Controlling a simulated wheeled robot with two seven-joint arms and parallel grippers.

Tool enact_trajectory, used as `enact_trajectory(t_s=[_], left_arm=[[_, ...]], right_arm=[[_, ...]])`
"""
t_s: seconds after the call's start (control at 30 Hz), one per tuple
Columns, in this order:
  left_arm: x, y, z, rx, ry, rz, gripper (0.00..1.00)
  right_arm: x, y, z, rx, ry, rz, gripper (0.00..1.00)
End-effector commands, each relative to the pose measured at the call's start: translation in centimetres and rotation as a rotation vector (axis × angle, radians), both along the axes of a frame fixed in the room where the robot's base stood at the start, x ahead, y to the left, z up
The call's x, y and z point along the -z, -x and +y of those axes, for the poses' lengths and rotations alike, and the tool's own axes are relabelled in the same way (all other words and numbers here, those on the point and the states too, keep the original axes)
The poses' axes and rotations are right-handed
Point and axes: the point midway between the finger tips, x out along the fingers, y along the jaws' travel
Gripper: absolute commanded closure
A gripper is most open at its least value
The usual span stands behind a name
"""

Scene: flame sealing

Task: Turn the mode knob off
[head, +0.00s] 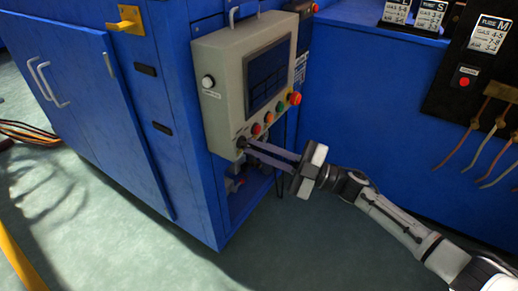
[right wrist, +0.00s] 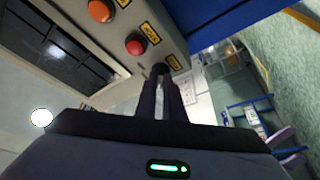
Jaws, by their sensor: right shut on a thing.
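The mode knob (head: 241,142) is a small dark knob at the lower left corner of the grey control panel's front. In the right wrist view the knob (right wrist: 160,68) shows as a dark round piece right at my fingertips, partly hidden by them. My right gripper (head: 249,148) reaches in from the right with its long fingers pointing at the panel, and it is shut on the knob. In the right wrist view the fingers of the gripper (right wrist: 162,88) converge on it. The knob's exact angle cannot be told. My left gripper is not in view.
The grey control panel (head: 222,65) is mounted on a blue machine (head: 110,110). A row of coloured buttons (head: 268,118) runs close by the knob, with a red button (right wrist: 136,44) nearest. A red emergency button (head: 295,98) sits at the panel's right. Open floor (head: 300,240) lies below.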

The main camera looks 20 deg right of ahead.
Motion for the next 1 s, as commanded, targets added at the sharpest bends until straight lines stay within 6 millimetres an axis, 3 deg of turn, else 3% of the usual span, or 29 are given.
enact_trajectory(t_s=[0.33, 0.37, 0.47, 0.77, 1.0], left_arm=[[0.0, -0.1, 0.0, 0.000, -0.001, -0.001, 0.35], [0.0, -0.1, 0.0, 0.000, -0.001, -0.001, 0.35], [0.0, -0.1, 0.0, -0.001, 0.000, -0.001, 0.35], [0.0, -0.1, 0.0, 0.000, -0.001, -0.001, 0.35], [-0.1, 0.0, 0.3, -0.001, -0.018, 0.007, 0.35]], right_arm=[[-0.2, -0.1, 0.0, 0.002, 0.003, -0.005, 1.00], [-0.2, -0.1, 0.0, 0.002, 0.002, -0.004, 0.86], [-0.1, -0.1, 0.0, 0.002, 0.002, -0.004, 0.73], [0.0, 0.1, -0.1, 0.000, 0.002, -0.001, 0.73], [0.9, 1.9, -2.7, 0.003, 0.004, 0.003, 0.73]])
